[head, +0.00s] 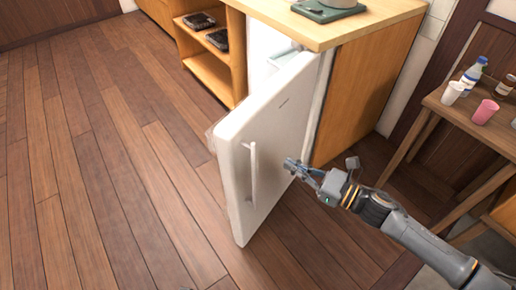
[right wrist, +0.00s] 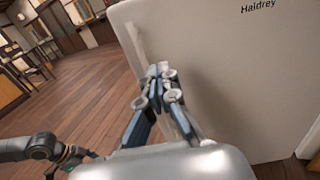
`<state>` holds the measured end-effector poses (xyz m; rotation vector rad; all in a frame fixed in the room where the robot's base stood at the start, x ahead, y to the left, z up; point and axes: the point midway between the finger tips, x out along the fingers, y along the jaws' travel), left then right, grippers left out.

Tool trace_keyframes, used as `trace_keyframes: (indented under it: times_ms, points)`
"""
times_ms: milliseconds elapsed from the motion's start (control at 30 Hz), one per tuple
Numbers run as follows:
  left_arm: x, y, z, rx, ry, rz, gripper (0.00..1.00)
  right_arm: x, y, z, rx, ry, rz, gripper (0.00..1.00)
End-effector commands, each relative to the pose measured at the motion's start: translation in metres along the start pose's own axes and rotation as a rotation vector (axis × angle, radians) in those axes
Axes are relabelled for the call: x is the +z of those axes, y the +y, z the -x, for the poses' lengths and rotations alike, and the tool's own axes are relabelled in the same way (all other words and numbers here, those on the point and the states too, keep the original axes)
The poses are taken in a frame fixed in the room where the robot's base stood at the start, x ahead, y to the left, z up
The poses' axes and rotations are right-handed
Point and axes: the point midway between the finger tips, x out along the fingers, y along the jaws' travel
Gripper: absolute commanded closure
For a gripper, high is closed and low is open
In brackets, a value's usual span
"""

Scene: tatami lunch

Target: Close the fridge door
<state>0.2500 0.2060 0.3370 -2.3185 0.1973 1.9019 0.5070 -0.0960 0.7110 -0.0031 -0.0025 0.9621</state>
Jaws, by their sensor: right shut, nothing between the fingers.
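The white fridge door (head: 275,130) stands open, swung out from the fridge under the wooden counter. Its outer face and vertical bar handle (head: 253,172) face my right arm. My right gripper (head: 291,164) is shut and empty, in front of the outer face and to the right of the handle. In the right wrist view, its closed fingers (right wrist: 160,72) point at the door face (right wrist: 230,75); I cannot tell whether they touch it. My left gripper (right wrist: 72,158) shows small at the lower left of the right wrist view, partly hidden, its jaws unclear.
The wooden counter (head: 372,20) covers the fridge, with open shelves (head: 210,72) holding dark items to its left. A side table (head: 470,118) with cups and bottles stands at the right. The plank floor left of the door is clear.

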Motion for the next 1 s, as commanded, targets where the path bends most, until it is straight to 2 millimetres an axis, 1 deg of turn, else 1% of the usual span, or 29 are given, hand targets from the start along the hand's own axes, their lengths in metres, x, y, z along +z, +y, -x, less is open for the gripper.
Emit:
trace_keyframes:
  times_ms: [33,100,300,400,500,600,700,1000]
  points:
    - [0.002,0.0,-0.001,0.001,-0.001,0.0,0.11,0.002,-0.001,-0.013,0.0,-0.004,0.0,1.0]
    - [0.004,0.001,-0.003,0.001,-0.003,-0.001,0.11,0.002,-0.001,-0.029,0.0,-0.003,0.0,1.0]
    - [0.007,0.001,-0.007,0.001,-0.004,-0.002,0.11,0.001,-0.001,-0.071,0.0,-0.003,-0.003,1.0]
    - [0.009,0.001,-0.009,0.001,-0.006,-0.002,0.11,0.001,-0.001,-0.087,-0.002,-0.001,-0.002,1.0]
    - [0.011,0.001,-0.01,0.001,-0.008,-0.002,0.11,0.0,-0.001,-0.1,-0.002,0.0,-0.003,1.0]
    - [0.011,0.0,-0.01,0.0,-0.008,-0.002,0.11,0.0,-0.001,-0.107,-0.002,-0.001,-0.004,1.0]
    - [0.011,0.0,-0.01,0.0,-0.008,-0.002,0.11,0.0,-0.001,-0.111,-0.003,0.0,-0.004,1.0]
    - [0.01,0.001,-0.01,0.001,-0.008,-0.002,0.11,-0.001,-0.001,-0.111,-0.003,0.001,-0.004,1.0]
